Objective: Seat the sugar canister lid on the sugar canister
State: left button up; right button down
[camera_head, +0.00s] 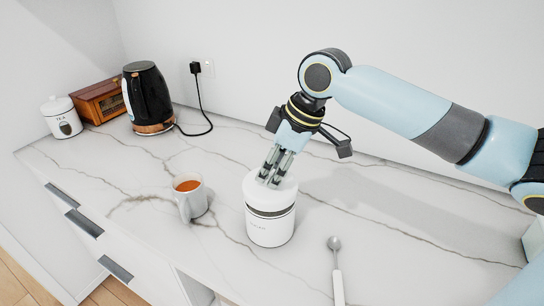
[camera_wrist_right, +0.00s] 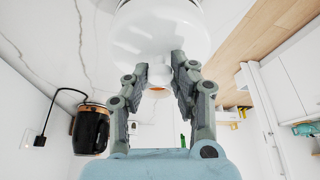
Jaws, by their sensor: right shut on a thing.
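The white sugar canister (camera_head: 270,230) stands upright on the marble counter, with small dark lettering on its front. The white sugar canister lid (camera_head: 257,190) is at its top, above a dark band; I cannot tell whether it rests fully on the rim. My right gripper (camera_head: 270,179) comes down from above and is shut on the lid's knob. In the right wrist view the lid (camera_wrist_right: 155,35) fills the top middle, with the fingers on both sides of its knob. The fingers partly hide the knob. My left gripper is not in view.
A mug (camera_head: 191,203) of orange-brown drink stands just left of the canister. A spoon (camera_head: 336,270) lies to its right. A black kettle (camera_head: 147,97), a wooden box (camera_head: 98,101) and a tea canister (camera_head: 60,119) stand at the back left. The counter behind the spoon is clear.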

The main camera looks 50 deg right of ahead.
jog(key=shift+f, duration=0.5)
jog(key=shift+f+p, duration=0.3)
jog(key=shift+p, duration=0.1)
dwell(1.2)
jog(key=c, duration=0.5)
grip_release()
jog(key=shift+c, duration=0.2)
